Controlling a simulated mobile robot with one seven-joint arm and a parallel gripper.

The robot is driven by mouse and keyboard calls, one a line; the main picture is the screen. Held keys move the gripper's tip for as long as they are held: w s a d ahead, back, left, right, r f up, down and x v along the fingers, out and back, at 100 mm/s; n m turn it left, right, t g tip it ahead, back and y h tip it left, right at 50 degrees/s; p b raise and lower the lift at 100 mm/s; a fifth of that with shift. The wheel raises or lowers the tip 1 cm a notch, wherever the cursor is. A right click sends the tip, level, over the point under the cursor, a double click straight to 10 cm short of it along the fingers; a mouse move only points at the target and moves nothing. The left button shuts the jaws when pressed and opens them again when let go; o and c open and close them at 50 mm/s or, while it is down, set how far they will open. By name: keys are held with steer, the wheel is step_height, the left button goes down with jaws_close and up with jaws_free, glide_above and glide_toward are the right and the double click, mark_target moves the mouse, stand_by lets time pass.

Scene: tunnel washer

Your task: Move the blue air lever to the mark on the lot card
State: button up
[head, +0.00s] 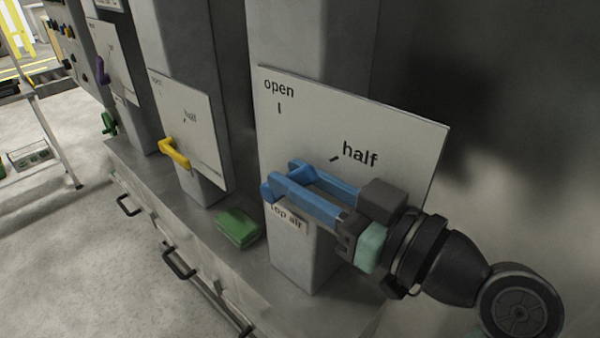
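The plate has an "open" mark at upper left and a "half" mark just above the lever. A "top air" label (288,217) sits below it, partly covered. I cannot make out a lot card.
A yellow lever (174,153) on a similar plate stands to the left, with a purple lever (100,69) farther off. A green block (238,228) lies on the grey ledge below. Black handles (178,263) line the ledge's front. Open floor lies at left.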

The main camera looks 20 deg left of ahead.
jaws_close()
stand_by(1.3)
